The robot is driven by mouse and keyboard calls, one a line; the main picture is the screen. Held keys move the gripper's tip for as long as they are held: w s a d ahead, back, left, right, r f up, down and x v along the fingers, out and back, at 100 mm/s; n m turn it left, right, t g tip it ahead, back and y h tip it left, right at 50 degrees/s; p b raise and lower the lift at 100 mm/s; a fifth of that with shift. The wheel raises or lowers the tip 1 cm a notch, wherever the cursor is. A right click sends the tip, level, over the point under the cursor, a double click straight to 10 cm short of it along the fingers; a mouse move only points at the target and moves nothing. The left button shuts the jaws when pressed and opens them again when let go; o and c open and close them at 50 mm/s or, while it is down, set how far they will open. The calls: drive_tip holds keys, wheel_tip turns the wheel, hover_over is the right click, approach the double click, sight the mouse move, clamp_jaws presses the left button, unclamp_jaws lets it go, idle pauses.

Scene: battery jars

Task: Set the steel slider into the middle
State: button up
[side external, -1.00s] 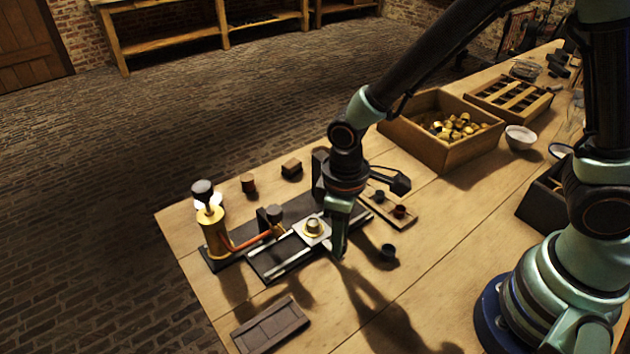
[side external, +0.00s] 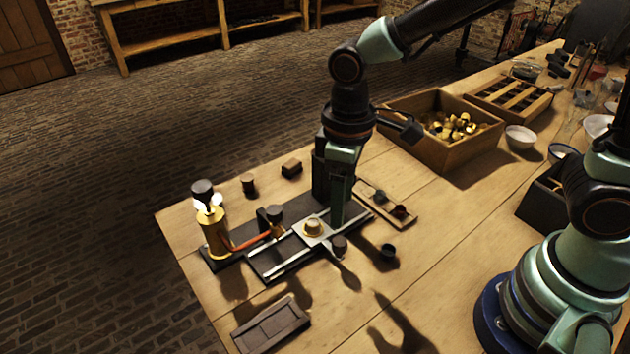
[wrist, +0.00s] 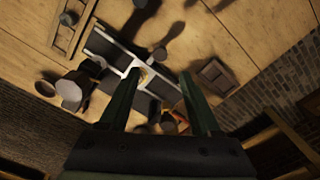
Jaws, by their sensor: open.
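The steel slider (side external: 301,237) is a pale square plate with a brass cup (side external: 313,227) on top. It sits across the two rails of the dark track (side external: 272,259), roughly midway along in the side view. In the wrist view the brass cup (wrist: 144,75) shows between my fingers, close to the left one. My gripper (side external: 338,222) is open and empty, above the track just right of the slider in the side view. In the wrist view my gripper's two fingers (wrist: 159,74) stand well apart. A dark round knob (side external: 339,245) stands at the track's near edge.
A brass lamp (side external: 216,236) with glowing bulbs stands left of the track. A flat dark case (side external: 270,325) lies in front. A wooden crate (side external: 440,160) stands farther back.

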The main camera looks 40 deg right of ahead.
wheel_tip(320, 180, up, 3)
drive_tip(key=shift+r, duration=0.15)
drive_tip(key=shift+d, duration=0.1)
drive_tip(key=s+d+r+m+t, duration=0.1)
drive_tip(key=d+r+m+t, duration=0.1)
drive_tip(key=d, duration=0.5)
drive_tip(key=d+r+m+t, duration=0.3)
drive_tip(key=d+r+m, duration=0.1)
drive_tip(key=d, duration=0.4)
drive_tip(key=shift+s+d+r+m+t, duration=0.3)
drive_tip(key=shift+s+r+m, duration=0.1)
drive_tip(key=shift+r, duration=0.5)
